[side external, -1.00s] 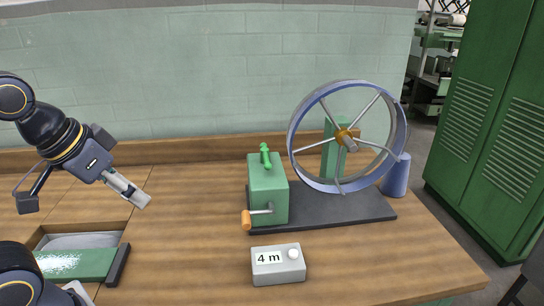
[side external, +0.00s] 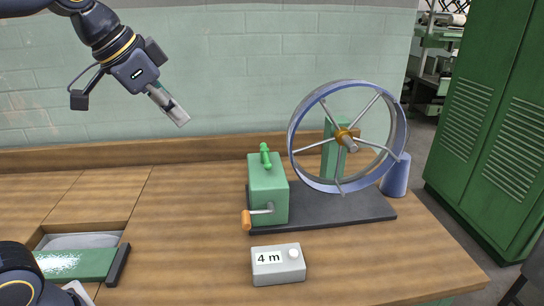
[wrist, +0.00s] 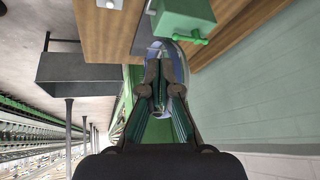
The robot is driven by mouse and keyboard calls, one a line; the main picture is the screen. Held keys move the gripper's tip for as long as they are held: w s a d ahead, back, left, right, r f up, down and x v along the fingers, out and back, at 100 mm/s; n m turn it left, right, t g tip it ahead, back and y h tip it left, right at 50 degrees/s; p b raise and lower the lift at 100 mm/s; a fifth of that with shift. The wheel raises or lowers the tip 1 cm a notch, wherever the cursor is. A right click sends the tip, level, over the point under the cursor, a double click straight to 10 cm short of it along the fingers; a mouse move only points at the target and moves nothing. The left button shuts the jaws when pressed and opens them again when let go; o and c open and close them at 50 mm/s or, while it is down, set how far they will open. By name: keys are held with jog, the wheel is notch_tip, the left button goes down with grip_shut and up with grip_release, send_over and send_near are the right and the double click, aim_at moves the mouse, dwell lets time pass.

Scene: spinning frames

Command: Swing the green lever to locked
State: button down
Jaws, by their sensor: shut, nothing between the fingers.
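The green lever (side external: 265,155) stands on top of the green box (side external: 268,190), which sits on a dark base plate. In the wrist view the green lever (wrist: 191,37) and the green box (wrist: 185,15) show at the top edge. My gripper (side external: 183,121) is shut and empty, up in the air to the left of the lever and above it, well apart from it. In the wrist view my gripper's fingers (wrist: 160,95) show together in the middle. I cannot tell from these frames which lever position is locked.
A large blue-rimmed spoked wheel (side external: 293,150) stands on the dark base plate (side external: 345,211) right of the box. An orange-handled crank (side external: 247,220) sticks out from the box. A grey counter box reading "4 m" (side external: 278,266) is in front. A blue cone (side external: 396,177) stands behind right.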

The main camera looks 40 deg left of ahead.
jog(key=w+r+m, duration=0.1)
jog(key=w, duration=0.7)
jog(key=m+g+h, duration=0.1)
jog(key=g, duration=0.2)
send_over(265, 159)
jog(key=s+d, duration=0.1)
jog(key=s, duration=0.2)
notch_tip(265, 159, down, 10)
jog(key=shift+w+f, duration=0.1)
jog(key=shift+f, duration=0.2)
jog(key=shift+d+f, duration=0.1)
jog(key=x, duration=0.9)
jog(key=shift+w+d+f, duration=0.15)
jog(key=shift+d+f, duration=0.05)
jog(key=shift+f, duration=0.15)
